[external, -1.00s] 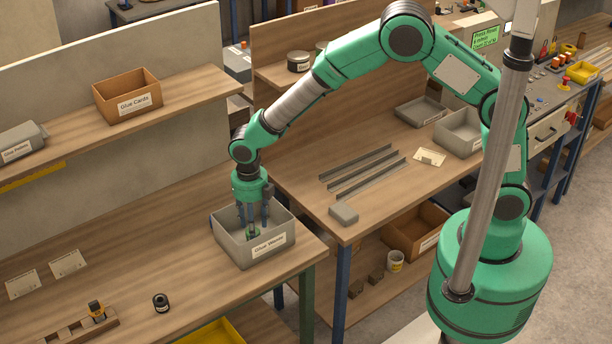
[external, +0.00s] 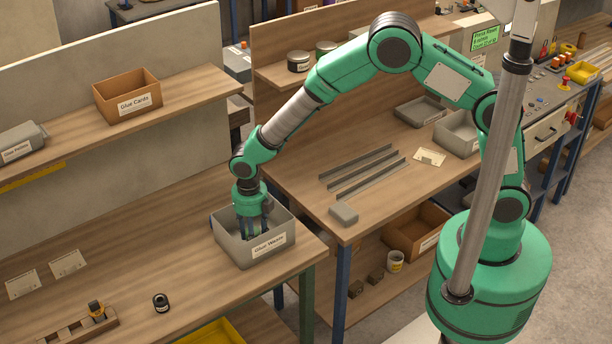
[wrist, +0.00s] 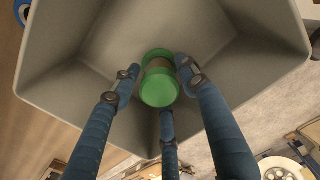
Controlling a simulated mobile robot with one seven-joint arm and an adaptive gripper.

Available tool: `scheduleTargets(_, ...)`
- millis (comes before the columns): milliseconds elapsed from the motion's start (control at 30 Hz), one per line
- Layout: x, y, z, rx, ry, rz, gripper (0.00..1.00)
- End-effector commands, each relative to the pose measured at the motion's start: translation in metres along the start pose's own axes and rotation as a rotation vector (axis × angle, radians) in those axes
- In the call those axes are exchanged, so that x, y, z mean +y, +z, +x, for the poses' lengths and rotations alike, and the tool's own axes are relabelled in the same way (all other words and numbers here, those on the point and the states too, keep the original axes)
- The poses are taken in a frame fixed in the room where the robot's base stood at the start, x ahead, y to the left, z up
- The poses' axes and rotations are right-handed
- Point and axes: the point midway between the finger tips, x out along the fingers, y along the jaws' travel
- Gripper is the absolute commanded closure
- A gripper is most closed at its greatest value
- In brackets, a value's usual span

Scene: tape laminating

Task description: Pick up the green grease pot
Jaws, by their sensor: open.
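A green pot with a brownish band (wrist: 159,88) lies inside the grey bin labelled "Glue Waste" (external: 268,246); the bin also fills much of the wrist view (wrist: 75,60). My gripper (external: 256,232) is lowered into this bin. In the wrist view its three blue fingers (wrist: 160,100) are spread around the pot, one on each side and one below it in the picture. The gripper is open. I cannot tell whether any finger touches the pot. In the external view the fingers and the bin wall largely hide the pot.
The bin's walls stand close around my fingers. A small black pot (external: 161,303) and a wooden rack (external: 75,328) are on the same bench. The middle of the bench is clear.

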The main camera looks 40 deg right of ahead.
Motion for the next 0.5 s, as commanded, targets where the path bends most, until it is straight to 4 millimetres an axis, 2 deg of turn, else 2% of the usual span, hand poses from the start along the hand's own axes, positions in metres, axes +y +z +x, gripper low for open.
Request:
scheduleTargets(100,0.0000,-0.0001,0.0000,0.000,0.000,0.000,0.57)
scheduleTargets(300,0.0000,-0.0001,0.0000,0.000,0.000,0.000,0.95)
scheduleTargets(500,0.0000,0.0000,-0.0001,0.000,0.000,0.000,0.95)
